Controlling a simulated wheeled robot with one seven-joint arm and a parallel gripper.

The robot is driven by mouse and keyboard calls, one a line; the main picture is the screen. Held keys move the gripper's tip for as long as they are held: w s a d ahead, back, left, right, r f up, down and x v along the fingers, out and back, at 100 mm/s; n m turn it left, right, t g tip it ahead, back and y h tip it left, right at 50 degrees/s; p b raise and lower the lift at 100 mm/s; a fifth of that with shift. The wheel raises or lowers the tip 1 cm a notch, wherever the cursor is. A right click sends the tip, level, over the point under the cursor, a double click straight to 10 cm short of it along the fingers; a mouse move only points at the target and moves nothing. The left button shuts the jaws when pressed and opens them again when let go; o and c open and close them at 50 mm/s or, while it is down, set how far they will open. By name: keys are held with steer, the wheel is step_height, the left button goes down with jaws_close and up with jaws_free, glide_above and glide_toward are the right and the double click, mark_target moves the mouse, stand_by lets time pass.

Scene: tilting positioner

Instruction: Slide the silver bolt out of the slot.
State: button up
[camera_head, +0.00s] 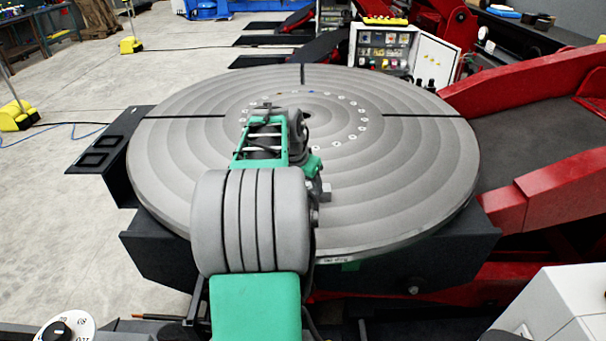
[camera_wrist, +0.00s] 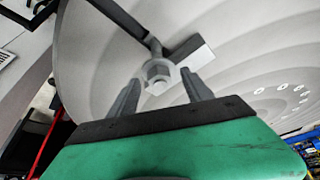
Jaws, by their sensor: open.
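The silver bolt (camera_wrist: 158,72) shows in the wrist view, its hex end facing the camera and its shank running back to the dark slot (camera_wrist: 118,18) in the grey round table. My gripper (camera_wrist: 161,80) is open. Its two grey fingers lie to the left and right of the bolt's hex end in the picture, with gaps on both sides. I cannot tell how far the fingertips reach along the bolt.
The large round table (camera_head: 400,180) has dark radial slots at the left, back and right, and a ring of small holes around its middle. A red frame (camera_head: 520,80) stands at the right. An open control box (camera_head: 400,50) stands behind. Open floor lies at the left.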

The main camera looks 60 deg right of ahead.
steer(key=shift+d+f, duration=0.1)
steer(key=shift+f, duration=0.25)
steer(key=shift+c, duration=0.4)
jaws_close()
